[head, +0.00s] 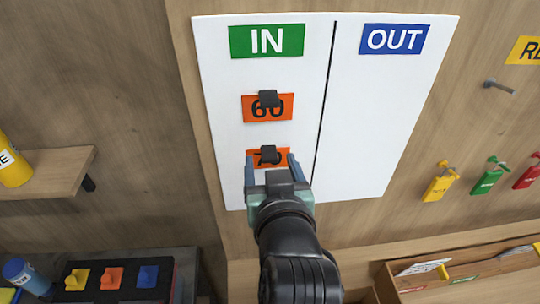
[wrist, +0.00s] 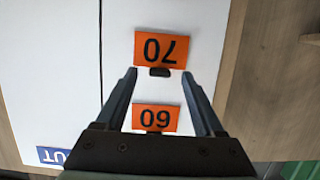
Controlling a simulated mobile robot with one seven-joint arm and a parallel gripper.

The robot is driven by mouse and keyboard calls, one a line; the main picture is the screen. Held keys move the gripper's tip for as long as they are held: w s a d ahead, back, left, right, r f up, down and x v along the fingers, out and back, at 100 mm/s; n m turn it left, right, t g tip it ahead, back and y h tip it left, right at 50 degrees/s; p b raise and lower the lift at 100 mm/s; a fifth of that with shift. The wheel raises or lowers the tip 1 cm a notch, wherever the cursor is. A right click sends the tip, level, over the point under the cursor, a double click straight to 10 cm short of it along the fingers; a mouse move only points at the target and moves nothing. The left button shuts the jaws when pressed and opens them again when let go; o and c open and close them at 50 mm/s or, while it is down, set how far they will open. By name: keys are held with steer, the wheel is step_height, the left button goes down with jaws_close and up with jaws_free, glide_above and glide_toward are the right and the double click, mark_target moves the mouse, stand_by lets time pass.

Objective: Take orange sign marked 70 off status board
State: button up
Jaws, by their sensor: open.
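The orange sign marked 70 (head: 255,153) is on the IN side of the white status board (head: 375,130), below the orange sign marked 60 (head: 285,103). A dark knob sticks out from it and hides part of its number. In the wrist view, which is upside down, the 70 sign (wrist: 147,45) lies just beyond my fingertips with its knob between their lines. My gripper (head: 271,158) is open and empty, one finger on each side of the sign; it also shows in the wrist view (wrist: 160,75). I cannot tell how far the fingertips are from the board.
The 60 sign (wrist: 140,117) sits between my fingers' bases in the wrist view. Yellow, green and red tags (head: 440,187) hang at the right. A wooden shelf (head: 50,172) juts out at the left. A wooden tray (head: 390,285) stands at lower right. The OUT side is bare below its label.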

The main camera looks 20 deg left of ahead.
mark_target(268, 156)
steer(key=shift+x, duration=1.25)
steer(key=shift+c, duration=0.2)
jaws_close()
